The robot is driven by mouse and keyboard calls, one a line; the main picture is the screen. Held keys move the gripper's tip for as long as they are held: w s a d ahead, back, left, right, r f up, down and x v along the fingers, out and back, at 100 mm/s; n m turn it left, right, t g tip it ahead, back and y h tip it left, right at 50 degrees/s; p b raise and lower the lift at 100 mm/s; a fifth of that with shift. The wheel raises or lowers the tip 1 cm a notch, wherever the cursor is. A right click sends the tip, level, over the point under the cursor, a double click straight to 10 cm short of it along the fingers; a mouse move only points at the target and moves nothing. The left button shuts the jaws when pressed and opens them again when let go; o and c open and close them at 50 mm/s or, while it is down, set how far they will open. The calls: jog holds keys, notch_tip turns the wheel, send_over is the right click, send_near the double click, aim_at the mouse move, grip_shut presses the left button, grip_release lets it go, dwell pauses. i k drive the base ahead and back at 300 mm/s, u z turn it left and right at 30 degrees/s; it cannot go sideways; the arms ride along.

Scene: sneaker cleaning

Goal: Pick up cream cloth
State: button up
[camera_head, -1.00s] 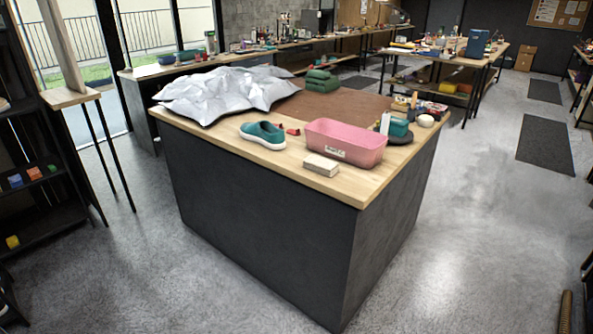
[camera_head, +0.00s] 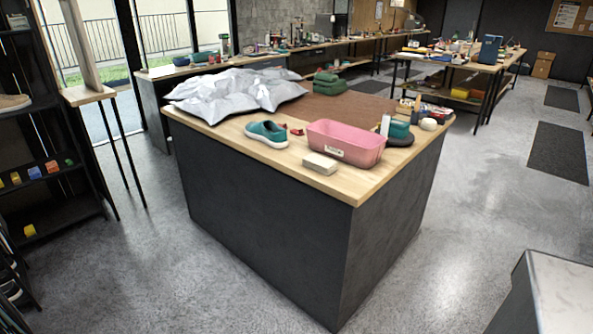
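A small cream block-shaped item (camera_head: 320,163), which looks like a folded cloth, lies at the front edge of the wooden-topped island (camera_head: 240,136). At this distance I cannot tell for sure that it is cloth. A pink bin (camera_head: 346,142) stands just behind it. A teal sneaker (camera_head: 267,134) with a white sole lies to its left. Another dark teal shoe (camera_head: 398,133) stands right of the bin, with a small cream rounded item (camera_head: 428,124) beyond it. My gripper is not in view.
Crumpled silver sheeting (camera_head: 235,90) covers the island's back left. Folded green cloths (camera_head: 330,83) lie on a brown mat (camera_head: 345,106). A black shelf (camera_head: 45,190) stands at left, a pale-topped counter (camera_head: 560,290) at lower right. The grey floor around the island is clear.

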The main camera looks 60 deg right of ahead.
aim_at(326, 166)
jog(key=z, duration=0.15)
jog(key=k, duration=0.2)
jog(key=u, duration=1.8)
jog(key=k, duration=1.15)
jog(key=z, duration=2.2)
